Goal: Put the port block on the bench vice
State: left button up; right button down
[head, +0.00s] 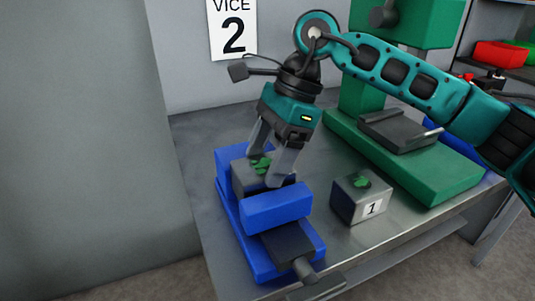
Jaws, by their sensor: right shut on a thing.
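The blue bench vice (275,208) stands on the grey bench below a sign reading "VICE 2". A grey block with a green top, which looks like the port block (245,180), sits between the vice's blue jaws. My right gripper (267,167) points down and is shut on this block, with one finger on each side. The front jaw hides the block's lower part, so I cannot tell whether it rests on the vice. My left gripper is not in view.
A second grey block with a green top and label "1" (361,195) stands on the bench right of the vice. A green machine (410,165) with a grey vice is behind it. The vice handle (316,288) juts toward the front edge.

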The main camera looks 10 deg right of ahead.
jog(key=shift+c, duration=0.7)
grip_release()
jog(key=shift+f, duration=0.2)
jog(key=shift+o, duration=0.7)
jog(key=shift+s+f, duration=0.1)
jog(key=shift+f, duration=0.05)
jog(key=shift+r+p, duration=0.45)
jog(key=shift+r, duration=0.1)
jog(key=v, duration=1.2)
jog(key=shift+r+p, duration=0.35)
jog(key=shift+p, duration=0.1)
jog(key=shift+a, duration=0.1)
